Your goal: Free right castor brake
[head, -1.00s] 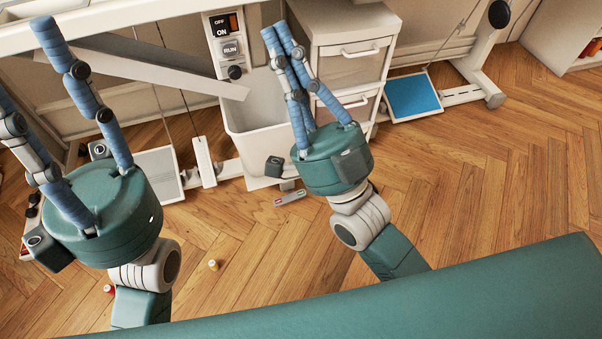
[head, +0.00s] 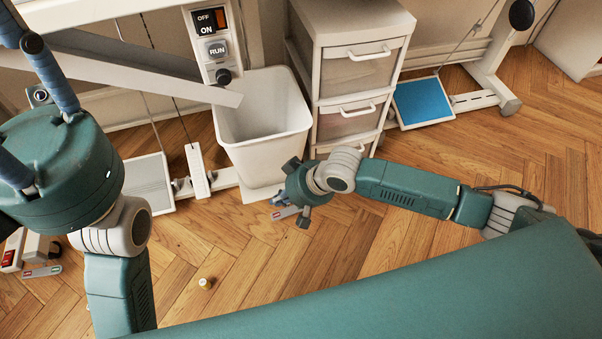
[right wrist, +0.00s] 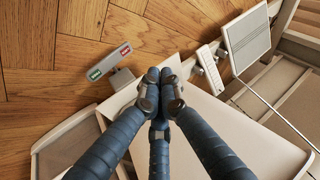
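The right castor brake looks like a small grey bar with a green mark and a red mark. It lies low by the floor in front of the white bin, partly hidden by my right gripper in the head view (head: 285,213). In the right wrist view the bar (right wrist: 110,62) shows whole, up and left of my fingertips and apart from them. My right gripper (right wrist: 160,88) has its fingertips together, with nothing seen between them; its palm faces down in the head view. My left gripper is at the left edge of the head view, fingers spread, tips out of frame.
The white bin (head: 262,120) and a drawer unit (head: 335,69) stand just behind my right gripper. A grey pedal plate (head: 149,182) and a blue pedal (head: 418,101) flank them. A second marked bar (head: 42,271) and a small spool (head: 205,283) lie on the floor.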

